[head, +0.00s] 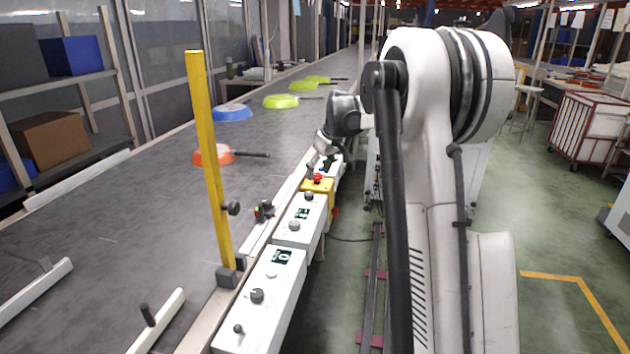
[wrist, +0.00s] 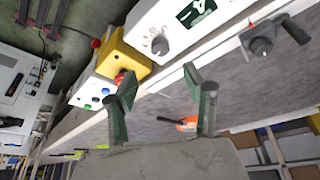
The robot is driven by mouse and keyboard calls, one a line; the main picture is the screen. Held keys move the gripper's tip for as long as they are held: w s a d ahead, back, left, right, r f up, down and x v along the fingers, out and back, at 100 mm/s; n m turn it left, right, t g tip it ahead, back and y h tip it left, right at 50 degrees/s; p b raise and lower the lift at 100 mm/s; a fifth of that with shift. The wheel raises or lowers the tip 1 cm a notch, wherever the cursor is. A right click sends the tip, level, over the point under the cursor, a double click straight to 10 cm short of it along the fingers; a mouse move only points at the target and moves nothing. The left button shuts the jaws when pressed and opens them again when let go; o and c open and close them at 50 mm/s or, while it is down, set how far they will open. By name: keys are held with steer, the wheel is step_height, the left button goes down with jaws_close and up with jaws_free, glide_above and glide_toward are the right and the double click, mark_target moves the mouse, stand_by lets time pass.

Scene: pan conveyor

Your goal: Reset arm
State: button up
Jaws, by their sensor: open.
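My arm extends forward at the right of the head view, and my gripper (head: 326,150) is over the conveyor's right edge, near the control boxes. In the wrist view my gripper (wrist: 160,82) has its two green-grey fingers spread apart with nothing between the tips. An orange-red pan (head: 212,156) with a dark handle lies on the conveyor (head: 120,215), left of my gripper and apart from it. The orange pan also shows in the wrist view (wrist: 186,124), small and partly hidden by a finger.
A blue pan (head: 232,113) and green pans (head: 281,102) lie farther up the belt. White control boxes (head: 262,300) and a yellow box with a red button (head: 318,184) line the belt's right side. A yellow post (head: 208,150) stands at the near edge. Green floor is open at right.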

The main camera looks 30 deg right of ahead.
steer(key=shift+s+r, duration=0.2)
steer(key=shift+r, duration=0.35)
